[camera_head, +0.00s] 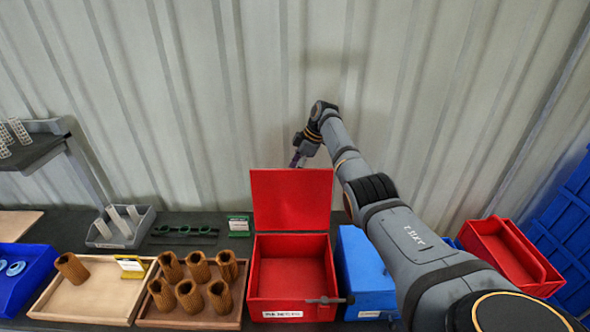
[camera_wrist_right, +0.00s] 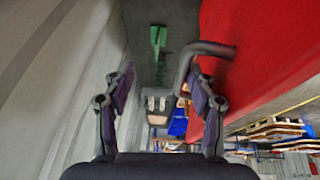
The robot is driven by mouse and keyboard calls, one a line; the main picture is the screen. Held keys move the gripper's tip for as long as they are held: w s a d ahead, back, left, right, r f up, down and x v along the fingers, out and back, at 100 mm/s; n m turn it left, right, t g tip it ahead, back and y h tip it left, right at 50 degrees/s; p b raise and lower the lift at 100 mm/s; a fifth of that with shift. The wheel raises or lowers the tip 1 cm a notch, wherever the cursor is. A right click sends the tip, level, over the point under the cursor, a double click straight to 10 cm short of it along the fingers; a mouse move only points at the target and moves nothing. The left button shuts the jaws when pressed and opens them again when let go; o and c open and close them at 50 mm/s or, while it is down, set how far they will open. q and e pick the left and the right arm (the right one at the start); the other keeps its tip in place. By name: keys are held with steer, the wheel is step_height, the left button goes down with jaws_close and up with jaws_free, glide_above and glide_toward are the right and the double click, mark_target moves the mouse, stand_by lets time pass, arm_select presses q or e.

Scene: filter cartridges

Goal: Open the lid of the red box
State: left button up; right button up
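The red box (camera_head: 292,306) stands on the dark bench, and its lid (camera_head: 291,200) is raised upright at the back edge, so the empty-looking inside shows. A large red surface (camera_wrist_right: 260,50), apparently the lid, fills the right side there. A grey bent handle (camera_wrist_right: 200,50) passes beside the right finger; whether they touch is unclear. My left gripper is out of view.
A grey bar (camera_head: 330,300) lies at the box's front right edge. A blue box (camera_head: 366,270) stands to the right, under my right arm. A wooden tray (camera_head: 190,320) with several brown cartridges sits to the left. The corrugated wall is close behind the lid.

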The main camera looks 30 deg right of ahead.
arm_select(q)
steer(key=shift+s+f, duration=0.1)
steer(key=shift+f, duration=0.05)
arm_select(e)
steer(key=shift+s+d+f, duration=0.1)
steer(key=shift+s+f, duration=0.05)
steer(key=shift+f, duration=0.35)
steer(key=shift+s+d+f, duration=0.1)
steer(key=shift+s+f, duration=0.05)
steer(key=shift+f, duration=0.3)
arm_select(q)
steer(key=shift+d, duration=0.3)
arm_select(e)
steer(key=a+v, duration=0.1)
steer(key=v, duration=1.2)
steer(key=shift+w+r, duration=0.2)
steer(key=shift+r, duration=0.3)
